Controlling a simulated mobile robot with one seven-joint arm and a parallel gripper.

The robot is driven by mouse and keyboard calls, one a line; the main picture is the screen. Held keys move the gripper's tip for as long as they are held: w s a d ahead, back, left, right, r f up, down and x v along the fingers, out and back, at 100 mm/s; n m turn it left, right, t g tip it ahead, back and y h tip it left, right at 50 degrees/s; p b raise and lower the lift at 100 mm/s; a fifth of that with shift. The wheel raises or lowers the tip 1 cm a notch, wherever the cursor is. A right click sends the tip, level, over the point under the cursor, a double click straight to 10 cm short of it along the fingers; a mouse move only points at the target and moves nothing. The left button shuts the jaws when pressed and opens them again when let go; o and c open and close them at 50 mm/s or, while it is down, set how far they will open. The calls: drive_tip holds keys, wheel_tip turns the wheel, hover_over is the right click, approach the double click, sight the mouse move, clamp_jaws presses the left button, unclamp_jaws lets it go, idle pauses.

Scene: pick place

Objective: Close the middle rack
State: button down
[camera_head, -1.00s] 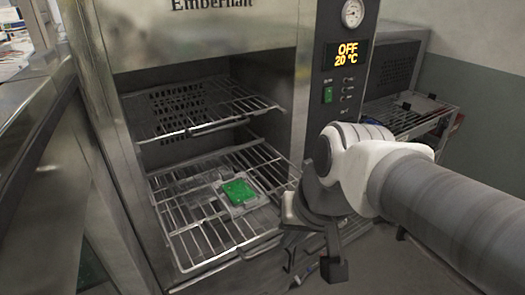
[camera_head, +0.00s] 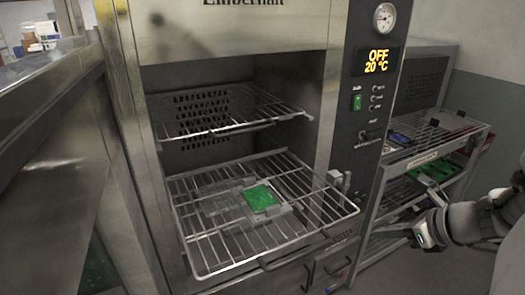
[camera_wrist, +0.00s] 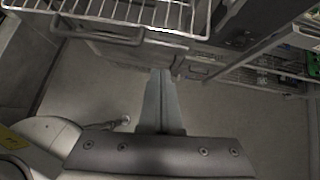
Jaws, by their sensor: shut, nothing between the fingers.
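The steel oven (camera_head: 235,35) stands open at the front. Its middle rack (camera_head: 215,258) is a wire shelf pulled well out of the chamber. A green circuit board (camera_head: 260,198) lies in a small clear holder on that rack. In the wrist view, part of a wire rack (camera_wrist: 120,12) shows at the top, with a front handle bar below it. My gripper (camera_wrist: 161,73) is shut and empty in the wrist view, pointing below and apart from the rack. In the head view my arm is at the right edge, clear of the rack; the fingertips are hard to make out there.
An upper wire rack (camera_head: 220,116) sits inside the chamber. The oven's display (camera_head: 377,61) reads OFF, 20 °C. A shelved cart (camera_head: 425,155) with boards on it stands right of the oven, near my arm. A steel cabinet (camera_head: 50,165) is at the left.

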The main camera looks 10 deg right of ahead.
drive_tip(key=w+a+f+m+b, duration=0.1)
drive_tip(key=w+a+f, duration=0.1)
drive_tip(key=w+f, duration=0.5)
drive_tip(key=shift+w+b, duration=0.4)
drive_tip(key=shift+w, duration=1.3)
drive_tip(key=shift+w, duration=0.1)
